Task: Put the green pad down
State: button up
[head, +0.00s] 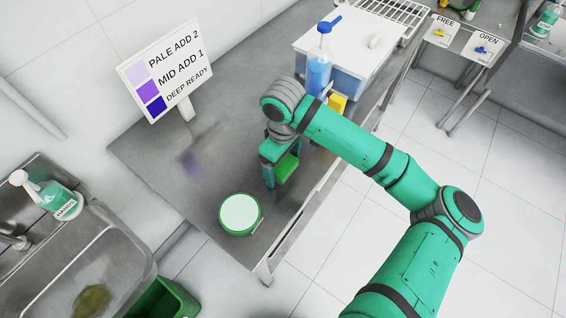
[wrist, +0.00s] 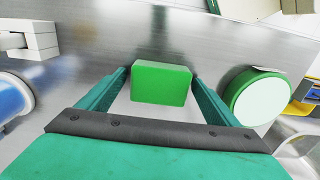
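The green pad (head: 287,168) is a small block between the fingers of my gripper (head: 282,172), over the steel table's right part in the head view. In the wrist view the pad (wrist: 161,83) sits between the two fingertips, which meet its left and right sides. My gripper (wrist: 161,76) looks shut on it. The pad's underside is hidden, so I cannot tell whether it touches the table.
A round white-topped, green-rimmed dish (head: 240,213) stands near the table's front end. Behind my arm are a blue pump bottle (head: 318,72), a yellow block (head: 338,103) and a white-lidded tub (head: 345,88). A sign (head: 163,70) stands at the back. The table's (head: 165,150) left part is clear.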

aim_at(283, 165)
notch_tip(283, 165, up, 12)
jog(key=shift+r, duration=0.2)
dwell(0.6)
dwell(0.4)
